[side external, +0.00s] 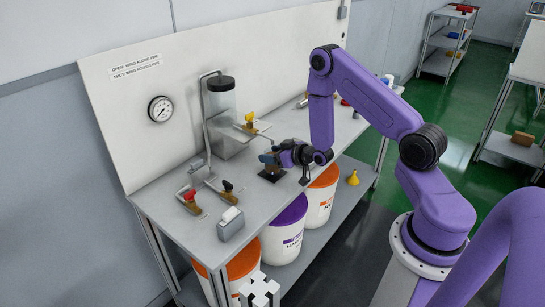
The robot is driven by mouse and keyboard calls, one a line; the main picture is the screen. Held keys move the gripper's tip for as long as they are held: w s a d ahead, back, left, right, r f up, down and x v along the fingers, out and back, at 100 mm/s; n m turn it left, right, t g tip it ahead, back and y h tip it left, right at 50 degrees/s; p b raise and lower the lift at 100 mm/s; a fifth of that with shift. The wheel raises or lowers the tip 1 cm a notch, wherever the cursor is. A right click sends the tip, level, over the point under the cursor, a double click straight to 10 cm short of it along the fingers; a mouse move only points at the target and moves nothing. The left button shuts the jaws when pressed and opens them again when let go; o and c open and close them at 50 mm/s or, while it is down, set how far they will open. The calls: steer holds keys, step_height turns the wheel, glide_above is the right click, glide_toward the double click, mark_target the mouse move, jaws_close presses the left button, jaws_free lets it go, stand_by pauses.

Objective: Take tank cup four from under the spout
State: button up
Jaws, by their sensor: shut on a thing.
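The metal tank (221,115) stands on the bench against the white back panel. A tap with a yellow handle (250,117) sticks out from it to the right, and its thin spout (268,138) bends down. My gripper (270,159) reaches in level from the right, just below the spout, over a small black pad (272,176). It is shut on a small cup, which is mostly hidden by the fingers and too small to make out. I cannot tell whether the cup touches the pad or is clear of it.
Red-handled (189,195) and dark-handled (227,186) valves and a grey box (231,224) stand on the bench to the left. Buckets (286,232) and a yellow funnel (352,178) are on the lower shelf. The bench's front strip is mostly clear.

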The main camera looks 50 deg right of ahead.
steer(key=shift+s, duration=3.75)
step_height(320, 180, up, 8)
steer(key=shift+w, duration=0.1)
